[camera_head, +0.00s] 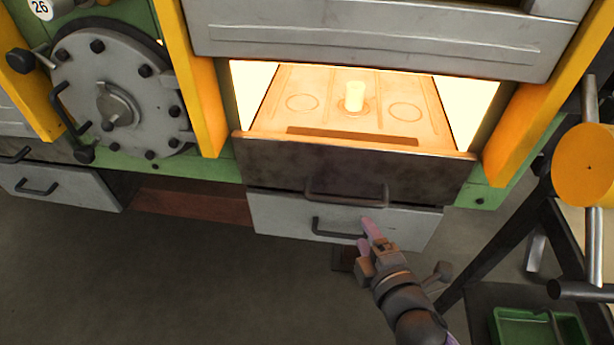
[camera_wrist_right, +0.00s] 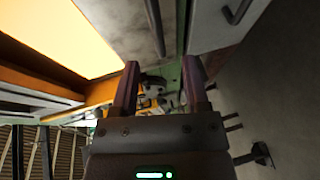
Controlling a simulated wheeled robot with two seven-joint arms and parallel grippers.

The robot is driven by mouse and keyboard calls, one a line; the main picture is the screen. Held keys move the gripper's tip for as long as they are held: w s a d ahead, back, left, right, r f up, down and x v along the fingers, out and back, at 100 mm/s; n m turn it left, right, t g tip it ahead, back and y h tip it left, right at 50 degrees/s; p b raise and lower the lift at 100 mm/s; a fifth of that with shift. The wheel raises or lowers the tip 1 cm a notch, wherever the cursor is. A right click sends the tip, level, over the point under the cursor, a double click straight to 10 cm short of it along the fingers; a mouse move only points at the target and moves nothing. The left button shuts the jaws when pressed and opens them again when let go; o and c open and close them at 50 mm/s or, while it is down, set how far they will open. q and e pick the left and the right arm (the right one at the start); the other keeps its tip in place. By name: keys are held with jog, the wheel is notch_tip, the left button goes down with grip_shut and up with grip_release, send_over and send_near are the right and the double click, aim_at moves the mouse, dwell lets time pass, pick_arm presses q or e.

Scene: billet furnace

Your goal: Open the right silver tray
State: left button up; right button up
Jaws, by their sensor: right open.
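The right silver tray (camera_head: 275,215) is a pale grey drawer front with a dark bar handle (camera_head: 340,231), low under the glowing furnace opening. It looks shut. My right gripper (camera_head: 366,232) is in front of this tray, close to the right part of its handle. I cannot tell whether it touches the handle. In the right wrist view its two fingers (camera_wrist_right: 161,85) are apart with nothing between them, and a pale drawer front with a dark handle (camera_wrist_right: 236,12) shows at the upper right. My left gripper is not in view.
A dark furnace drawer (camera_head: 270,165) with its own handle is above the silver tray, holding a glowing billet (camera_head: 355,96). Another silver tray (camera_head: 62,186) is at the left. A table with a green bin (camera_head: 540,326) stands at the right.

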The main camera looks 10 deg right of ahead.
aim_at(350, 205)
jog(key=b+x, duration=0.2)
jog(key=x, duration=0.6)
jog(key=shift+w+d+r+b, duration=0.1)
jog(key=shift+w+b, duration=0.25)
jog(key=shift+w, duration=0.35)
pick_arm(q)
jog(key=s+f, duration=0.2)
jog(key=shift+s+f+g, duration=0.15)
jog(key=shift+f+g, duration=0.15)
pick_arm(e)
grip_shut()
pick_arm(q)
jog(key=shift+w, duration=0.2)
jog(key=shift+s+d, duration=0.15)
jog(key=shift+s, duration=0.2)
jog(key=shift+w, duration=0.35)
